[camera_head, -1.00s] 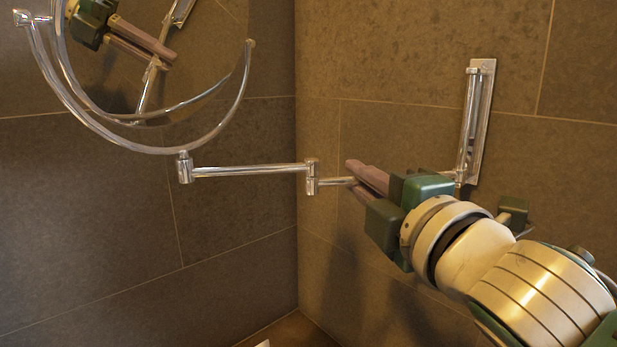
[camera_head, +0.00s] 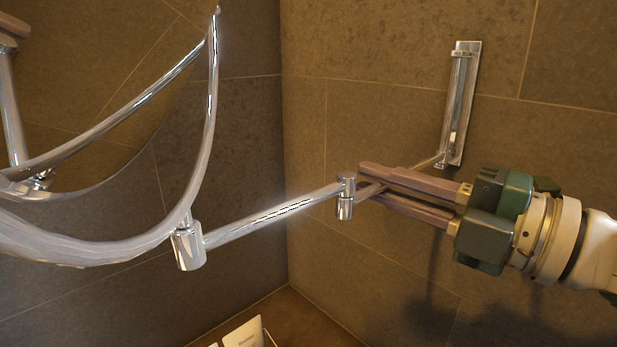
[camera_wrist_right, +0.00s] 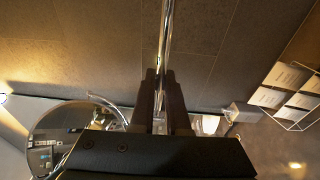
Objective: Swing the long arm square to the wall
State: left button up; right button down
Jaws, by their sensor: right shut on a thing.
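A chrome folding arm hangs from a wall bracket (camera_head: 461,95) on the right wall. Its inner bar (camera_head: 425,163) runs from the bracket's foot out to an elbow joint (camera_head: 346,196). An outer bar (camera_head: 272,215) goes on from the elbow to the mirror's curved yoke (camera_head: 203,150). My right gripper (camera_head: 372,183) is shut on the inner bar close to the elbow; its fingers hide part of the bar. In the right wrist view the chrome bar (camera_wrist_right: 166,40) runs up from between the fingers (camera_wrist_right: 160,88). My left gripper is not in view.
The round mirror (camera_head: 85,120) fills the upper left, close to my head camera. Tiled walls meet at a corner behind the elbow. White cards (camera_head: 243,334) stand low in the corner; a wire rack with cards (camera_wrist_right: 287,92) shows in the wrist view.

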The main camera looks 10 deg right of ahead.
jog(key=shift+s+d, duration=0.1)
jog(key=shift+s, duration=0.1)
dwell(0.3)
jog(key=c, duration=0.9)
grip_release()
jog(key=shift+s+d+f, duration=0.1)
jog(key=shift+s+d, duration=0.05)
jog(key=shift+d, duration=0.05)
jog(key=b+v, duration=0.3)
jog(key=v, duration=0.6)
jog(key=shift+d, duration=0.15)
jog(key=shift+s, duration=0.1)
